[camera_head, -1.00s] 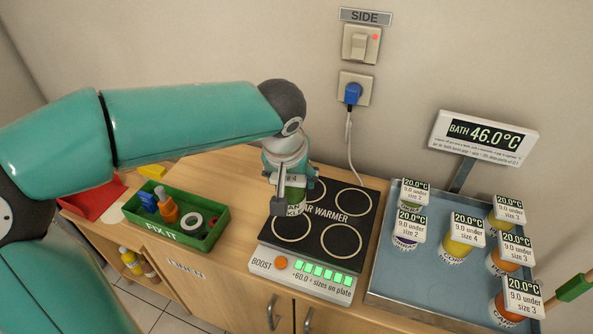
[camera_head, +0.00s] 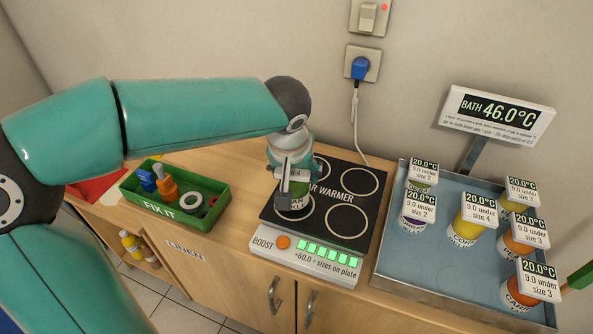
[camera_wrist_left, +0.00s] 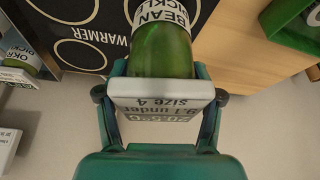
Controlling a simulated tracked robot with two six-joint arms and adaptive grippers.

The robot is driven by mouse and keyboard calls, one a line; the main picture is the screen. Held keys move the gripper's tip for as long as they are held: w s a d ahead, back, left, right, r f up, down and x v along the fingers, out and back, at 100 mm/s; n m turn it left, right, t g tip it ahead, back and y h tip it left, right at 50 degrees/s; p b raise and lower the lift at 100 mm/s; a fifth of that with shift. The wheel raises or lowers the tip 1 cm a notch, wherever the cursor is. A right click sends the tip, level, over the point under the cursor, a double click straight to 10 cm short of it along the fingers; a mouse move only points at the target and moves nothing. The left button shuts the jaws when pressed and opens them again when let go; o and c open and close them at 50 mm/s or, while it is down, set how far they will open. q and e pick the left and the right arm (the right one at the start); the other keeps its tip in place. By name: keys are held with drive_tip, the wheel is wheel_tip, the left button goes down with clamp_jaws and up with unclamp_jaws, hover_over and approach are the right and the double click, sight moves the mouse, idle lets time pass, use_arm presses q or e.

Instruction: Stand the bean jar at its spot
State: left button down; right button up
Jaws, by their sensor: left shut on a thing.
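My left gripper (camera_head: 291,178) is shut on the bean jar (camera_head: 298,203), a green jar with a white label. The jar is upright at the front left ring of the black jar warmer (camera_head: 318,228). Whether its base touches the plate is hard to tell. In the left wrist view the bean jar (camera_wrist_left: 162,50) sits between the fingers, its label reading bean pickle, with a white "size 4" tag in front. My right gripper is not in view.
A blue bath tray (camera_head: 398,262) with several tagged jars stands right of the warmer, under a display (camera_head: 497,114) reading 46.0°C. A green FIX IT box (camera_head: 150,207) with tools is to the left. The warmer's blue plug (camera_head: 360,67) is in the wall socket.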

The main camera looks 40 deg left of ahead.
use_arm(q)
drive_tip(key=shift+f, duration=0.15)
drive_tip(key=shift+c, duration=0.4)
unclamp_jaws()
drive_tip(key=shift+f, duration=0.1)
wheel_tip(320, 180, up, 7)
drive_tip(key=p, duration=0.5)
